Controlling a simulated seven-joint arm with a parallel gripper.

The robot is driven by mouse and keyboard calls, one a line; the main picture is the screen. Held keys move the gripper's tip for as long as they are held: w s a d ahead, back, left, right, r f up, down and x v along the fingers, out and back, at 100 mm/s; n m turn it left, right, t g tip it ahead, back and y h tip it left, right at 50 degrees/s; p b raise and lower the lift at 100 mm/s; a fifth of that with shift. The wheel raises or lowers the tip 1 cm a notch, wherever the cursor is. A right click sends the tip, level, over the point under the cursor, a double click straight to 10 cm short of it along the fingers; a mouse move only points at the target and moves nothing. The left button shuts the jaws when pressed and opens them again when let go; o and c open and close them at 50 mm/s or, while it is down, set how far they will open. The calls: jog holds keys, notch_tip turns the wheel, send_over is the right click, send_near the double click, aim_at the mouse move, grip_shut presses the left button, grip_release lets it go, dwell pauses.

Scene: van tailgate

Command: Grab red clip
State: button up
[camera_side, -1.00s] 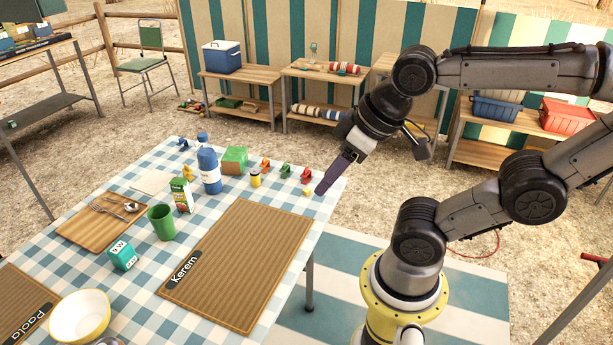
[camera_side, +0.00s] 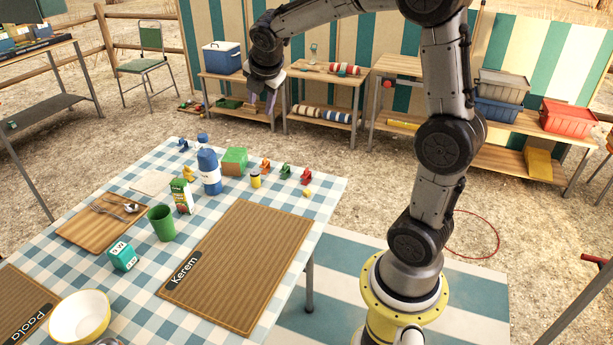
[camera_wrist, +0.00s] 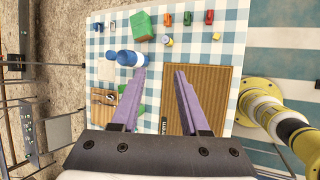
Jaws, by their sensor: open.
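The red clip (camera_side: 305,176) stands near the far right corner of the checked table, at the right end of a row with a green clip (camera_side: 285,171) and an orange clip (camera_side: 265,166). In the wrist view the red clip (camera_wrist: 210,16) is near the top, right of centre and beyond my fingertips. My gripper (camera_side: 263,100) is open and empty, with its purple fingers pointing down, high above the table. In the wrist view my gripper (camera_wrist: 160,71) has its two fingers clearly apart, and nothing is between them.
A blue bottle (camera_side: 209,172), green box (camera_side: 234,161), yellow jar (camera_side: 255,179), carton (camera_side: 181,196) and green cup (camera_side: 161,223) stand left of the red clip. A small yellow object (camera_side: 308,193) lies just in front of it. Kerem's brown mat (camera_side: 240,262) is bare.

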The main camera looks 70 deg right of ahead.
jog(key=w+d+f+n+g, duration=0.1)
jog(key=w+d+f+g, duration=0.2)
jog(key=d+f, duration=0.85)
jog(key=g, duration=0.2)
send_near(305, 170)
jog(key=shift+m, duration=0.3)
jog(key=x, duration=0.5)
jog(key=shift+d, duration=0.3)
jog(key=shift+y, duration=0.3)
jog(key=shift+x, duration=3.15)
jog(key=shift+a, duration=0.15)
grip_shut()
